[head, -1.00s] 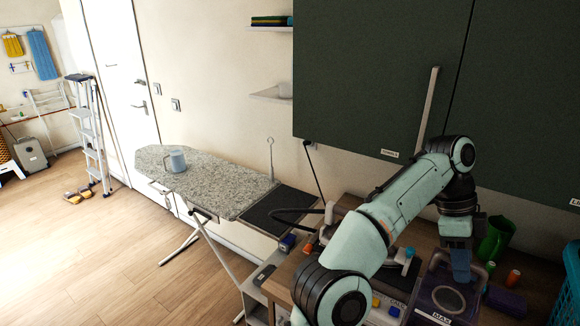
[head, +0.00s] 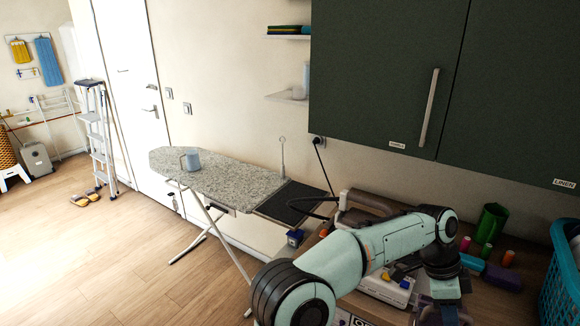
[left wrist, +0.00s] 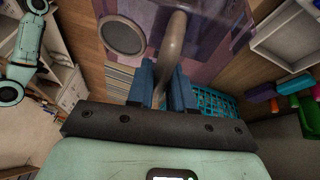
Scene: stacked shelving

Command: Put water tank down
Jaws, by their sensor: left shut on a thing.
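The water tank is a translucent purple box with a grey bar handle. In the left wrist view the tank (left wrist: 195,30) fills the top middle, with a round disc on its face. My left gripper (left wrist: 165,85) has blue fingers shut around the tank's handle (left wrist: 172,45). In the head view my left gripper (head: 440,308) is at the bottom edge, right of centre, in front of the counter. The tank is mostly cut off below the frame there, so what is under it is hidden. My right gripper is not in view.
The wooden counter (head: 490,300) carries a white appliance (head: 388,288), a green jug (head: 491,222) and several coloured spools. A turquoise basket (head: 562,265) stands at the right. Dark cabinets hang above.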

